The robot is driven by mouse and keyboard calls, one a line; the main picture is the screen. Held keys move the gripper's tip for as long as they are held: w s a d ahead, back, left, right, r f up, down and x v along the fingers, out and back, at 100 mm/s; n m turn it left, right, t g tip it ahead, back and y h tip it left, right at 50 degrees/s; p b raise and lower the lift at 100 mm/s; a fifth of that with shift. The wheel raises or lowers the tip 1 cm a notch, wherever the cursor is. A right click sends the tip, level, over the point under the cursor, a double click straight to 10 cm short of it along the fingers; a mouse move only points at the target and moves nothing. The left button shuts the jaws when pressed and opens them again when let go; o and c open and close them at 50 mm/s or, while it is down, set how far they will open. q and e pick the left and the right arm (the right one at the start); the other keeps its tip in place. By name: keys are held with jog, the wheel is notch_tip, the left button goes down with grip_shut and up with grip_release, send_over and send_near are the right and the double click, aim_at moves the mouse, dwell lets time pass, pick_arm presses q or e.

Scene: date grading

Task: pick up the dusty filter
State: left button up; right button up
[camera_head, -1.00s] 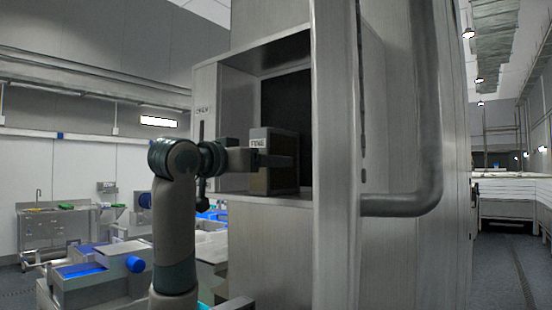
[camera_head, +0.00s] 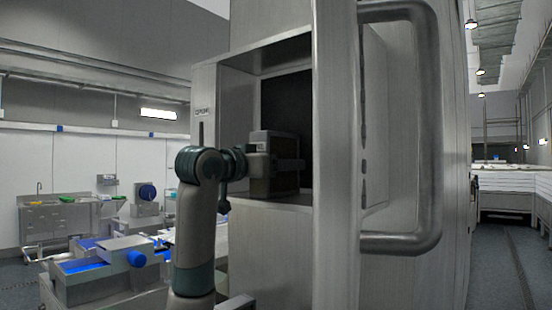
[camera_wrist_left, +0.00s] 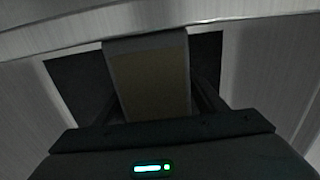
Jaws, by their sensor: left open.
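The filter (camera_head: 272,180) is a box with a dark frame, standing upright in the open recess of the tall metal cabinet. In the left wrist view its face (camera_wrist_left: 150,82) is dull brown inside a grey-black frame. My left gripper (camera_head: 290,164) reaches into the recess at the filter. One finger lies along the filter's near side in the head view. In the left wrist view the fingers stand on either side of the filter, open; I cannot tell whether they touch it. My right gripper is not in view.
The metal cabinet (camera_head: 270,245) surrounds the recess, with walls close to my left arm. A large bar handle (camera_head: 430,130) stands out to the right. A bench with blue parts (camera_head: 90,285) and a sink (camera_head: 55,215) are at the left. An aisle is open at the far right.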

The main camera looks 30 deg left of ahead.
pick_arm(q)
jog(key=shift+w, duration=0.45)
jog(key=c, duration=1.3)
jog(key=shift+o, duration=0.2)
jog(key=shift+s+r, duration=0.1)
